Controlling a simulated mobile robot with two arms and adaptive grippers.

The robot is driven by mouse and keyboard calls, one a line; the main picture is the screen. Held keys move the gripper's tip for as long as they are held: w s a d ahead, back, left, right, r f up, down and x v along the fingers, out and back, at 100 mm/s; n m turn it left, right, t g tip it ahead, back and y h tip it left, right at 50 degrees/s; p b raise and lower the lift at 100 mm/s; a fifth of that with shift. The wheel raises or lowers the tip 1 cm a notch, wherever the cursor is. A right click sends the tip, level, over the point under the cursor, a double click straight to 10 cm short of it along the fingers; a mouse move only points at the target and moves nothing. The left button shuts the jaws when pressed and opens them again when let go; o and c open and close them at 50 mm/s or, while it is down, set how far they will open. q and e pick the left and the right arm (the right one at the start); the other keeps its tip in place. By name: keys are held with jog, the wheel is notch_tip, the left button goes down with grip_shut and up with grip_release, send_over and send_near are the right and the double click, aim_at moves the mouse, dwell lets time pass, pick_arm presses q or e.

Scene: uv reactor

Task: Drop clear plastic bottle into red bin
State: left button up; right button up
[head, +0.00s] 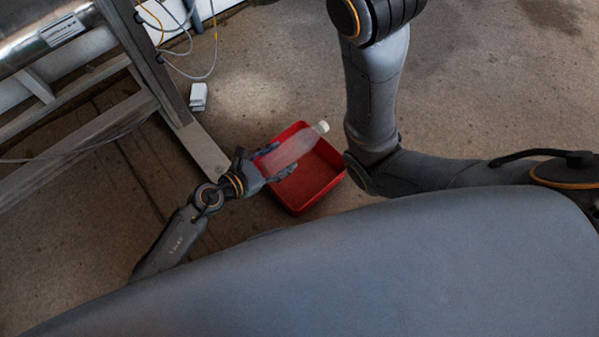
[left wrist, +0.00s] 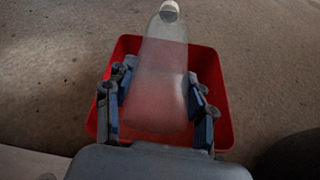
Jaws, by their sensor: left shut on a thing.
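The clear plastic bottle (head: 292,152) has a white cap and lies tilted in the head view, its cap end pointing up and right. My left gripper (head: 279,163) is shut on the bottle. In the left wrist view the bottle (left wrist: 160,75) sits between the two fingers of the gripper (left wrist: 158,108). The red bin (head: 318,191) is an open square box on the floor, and the bottle shows over it. The bin also surrounds the bottle in the left wrist view (left wrist: 218,88). The bottle's height above the bin is hard to tell. My right gripper is out of view.
A metal frame (head: 150,85) stands at the upper left, with yellow and grey cables (head: 214,50) hanging behind it. A small white object (head: 198,97) is on the floor near the frame. The concrete floor around the bin looks mostly clear.

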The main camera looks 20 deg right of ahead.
pick_arm(q)
jog(key=o, duration=1)
jog(key=v, duration=1.2)
jog(key=shift+r, duration=0.1)
